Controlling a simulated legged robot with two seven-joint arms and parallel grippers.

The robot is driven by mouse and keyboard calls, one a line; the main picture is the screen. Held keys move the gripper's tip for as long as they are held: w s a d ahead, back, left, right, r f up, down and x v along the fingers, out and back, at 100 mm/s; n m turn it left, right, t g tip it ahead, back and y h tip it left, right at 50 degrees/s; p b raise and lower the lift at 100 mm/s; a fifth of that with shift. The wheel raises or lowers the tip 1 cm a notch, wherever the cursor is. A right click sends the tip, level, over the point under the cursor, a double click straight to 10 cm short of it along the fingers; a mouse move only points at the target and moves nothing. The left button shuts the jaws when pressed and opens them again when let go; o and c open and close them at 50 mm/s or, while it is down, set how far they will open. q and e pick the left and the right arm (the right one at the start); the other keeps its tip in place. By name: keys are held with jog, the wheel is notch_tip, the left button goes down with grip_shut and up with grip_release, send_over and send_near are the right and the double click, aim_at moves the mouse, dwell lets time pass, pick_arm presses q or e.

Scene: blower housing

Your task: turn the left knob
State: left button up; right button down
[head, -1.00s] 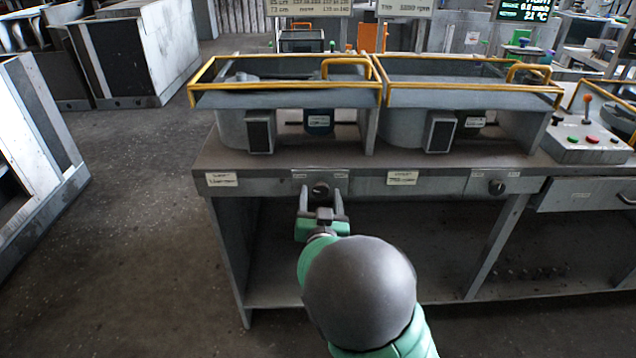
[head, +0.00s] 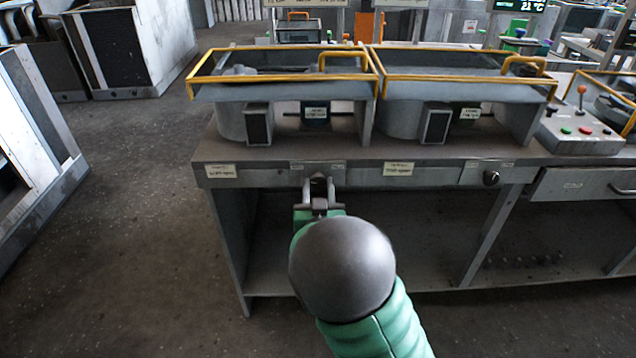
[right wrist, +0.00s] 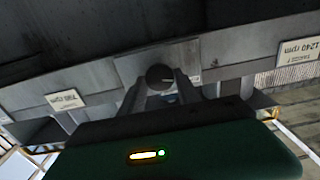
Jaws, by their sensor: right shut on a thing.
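The left knob (right wrist: 160,77) is a dark round knob on a grey panel at the bench front. In the right wrist view it sits between the two fingers of my right gripper (right wrist: 168,92), which is shut on it. In the head view my right gripper (head: 318,190) reaches the front panel under the left housing, and its fingers mostly hide the knob. My left gripper is not in view.
The right knob (head: 491,178) is on the same front rail, farther right. Two blower housings with yellow-framed covers (head: 284,92) stand on the bench (head: 270,165). A control box (head: 580,135) with a lever and buttons is at the right. The floor (head: 130,220) to the left is clear.

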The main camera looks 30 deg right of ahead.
jog(key=shift+n, duration=0.3)
jog(key=c, duration=1.2)
grip_release()
jog(key=shift+c, duration=0.2)
jog(key=o, duration=0.4)
jog(key=shift+w+f, duration=0.1)
jog(key=shift+w, duration=0.05)
jog(key=shift+c, duration=0.2)
